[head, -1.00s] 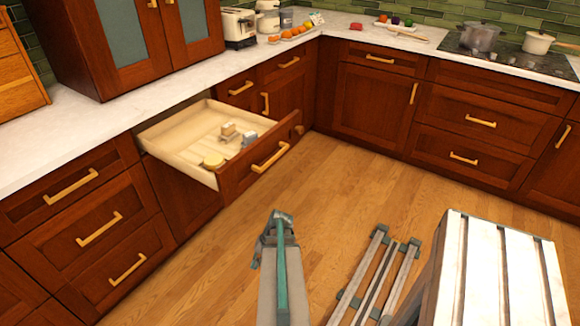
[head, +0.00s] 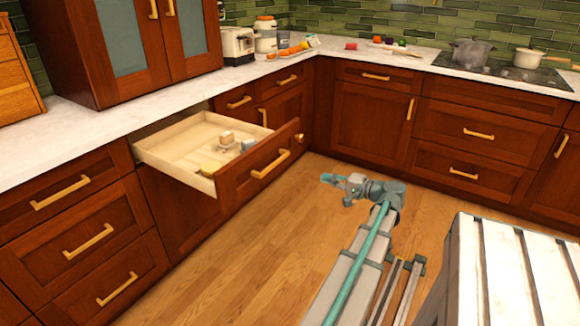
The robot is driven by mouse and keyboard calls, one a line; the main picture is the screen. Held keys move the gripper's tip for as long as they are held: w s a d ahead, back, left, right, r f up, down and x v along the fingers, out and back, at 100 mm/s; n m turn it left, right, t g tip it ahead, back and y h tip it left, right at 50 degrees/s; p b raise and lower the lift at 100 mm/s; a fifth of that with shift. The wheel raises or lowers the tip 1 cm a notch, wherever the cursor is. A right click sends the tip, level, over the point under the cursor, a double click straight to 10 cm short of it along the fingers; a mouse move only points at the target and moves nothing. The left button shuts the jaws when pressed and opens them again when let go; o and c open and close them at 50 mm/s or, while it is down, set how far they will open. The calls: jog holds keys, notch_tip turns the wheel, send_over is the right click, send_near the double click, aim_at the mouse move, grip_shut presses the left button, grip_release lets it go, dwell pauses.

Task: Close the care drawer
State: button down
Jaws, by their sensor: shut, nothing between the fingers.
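The care drawer (head: 262,166) is pulled out from under the left counter. It has a dark red-brown front with a brass handle (head: 270,164) and a pale wooden inside. A yellow item (head: 211,169), a small tan block (head: 226,138) and a grey-blue item (head: 248,145) lie in it. My gripper (head: 326,179) is shut and empty. It points left toward the drawer front, to the right of the handle in the picture and apart from it.
Closed drawers (head: 88,240) line the left side. More closed cabinets (head: 440,130) stand along the back right. The wooden floor (head: 230,270) before the open drawer is clear. A cabinet (head: 135,45) stands on the left counter.

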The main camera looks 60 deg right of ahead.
jog(key=w+r+t+b, duration=0.1)
jog(key=w+r, duration=0.1)
jog(key=w, duration=1.2)
jog(key=shift+w+d+r+t+y, duration=0.15)
jog(key=shift+d+t+y, duration=0.15)
jog(key=shift+d, duration=0.15)
jog(key=shift+d, duration=0.1)
